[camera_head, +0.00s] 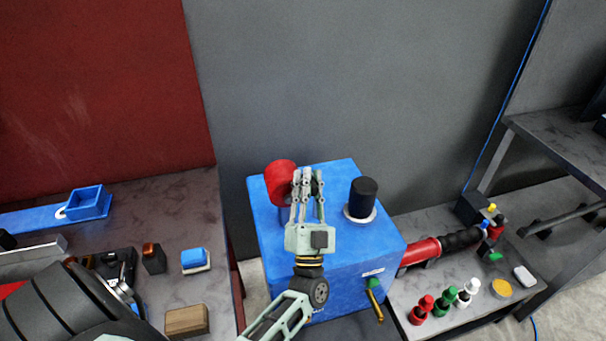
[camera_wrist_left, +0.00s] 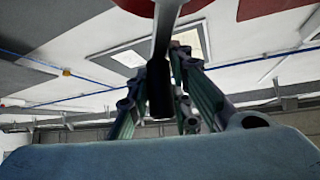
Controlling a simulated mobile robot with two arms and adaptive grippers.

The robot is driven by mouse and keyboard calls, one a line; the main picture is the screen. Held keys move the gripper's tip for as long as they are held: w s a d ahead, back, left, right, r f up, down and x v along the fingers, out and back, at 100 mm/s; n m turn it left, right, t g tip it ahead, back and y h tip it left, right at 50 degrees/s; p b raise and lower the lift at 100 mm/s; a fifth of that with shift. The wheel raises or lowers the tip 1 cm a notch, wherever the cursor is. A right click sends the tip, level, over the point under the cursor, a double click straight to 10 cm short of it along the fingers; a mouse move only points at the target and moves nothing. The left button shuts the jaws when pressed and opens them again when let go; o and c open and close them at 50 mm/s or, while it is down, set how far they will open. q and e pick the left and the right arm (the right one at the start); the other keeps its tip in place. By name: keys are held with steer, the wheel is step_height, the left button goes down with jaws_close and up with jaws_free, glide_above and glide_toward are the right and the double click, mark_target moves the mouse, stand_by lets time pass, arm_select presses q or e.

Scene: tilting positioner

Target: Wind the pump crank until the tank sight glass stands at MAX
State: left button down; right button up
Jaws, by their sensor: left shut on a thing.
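A blue box-shaped unit (camera_head: 345,258) stands in the middle of the head view. A red round part (camera_head: 279,184) rises from its top at the left. My left gripper (camera_head: 308,178) is upright over the top, just right of the red part. In the left wrist view, its fingers (camera_wrist_left: 165,85) are around a dark handle (camera_wrist_left: 160,92) on a grey crank arm (camera_wrist_left: 167,22), with red (camera_wrist_left: 135,6) above. The handle is hidden by the fingers in the head view. I cannot make out a sight glass or MAX mark. My right gripper is not in view.
A black cap (camera_head: 362,196) stands on the unit's top at the right. A brass lever (camera_head: 375,305) sticks out at the front. Benches with loose items flank the unit: a blue tray (camera_head: 88,202) at left, a red-black cylinder (camera_head: 440,247) and small bottles (camera_head: 445,298) at right.

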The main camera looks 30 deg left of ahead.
arm_select(q)
steer(key=shift+w+d+f+m+t+h+p, duration=0.2)
steer(key=shift+m+t+h, duration=0.05)
steer(key=shift+m+h, duration=0.45)
steer(key=shift+w+d+f+m+t+h+p, duration=0.15)
steer(key=shift+d+m+t+h+p, duration=0.1)
steer(key=shift+m+h, duration=0.4)
steer(key=c, duration=1.6)
jaws_free()
steer(key=shift+s, duration=0.1)
steer(key=v, duration=1.1)
steer(key=shift+s+d+f, duration=0.15)
steer(key=shift+s+f, duration=0.1)
steer(key=shift+f, duration=0.05)
steer(key=shift+c, duration=0.3)
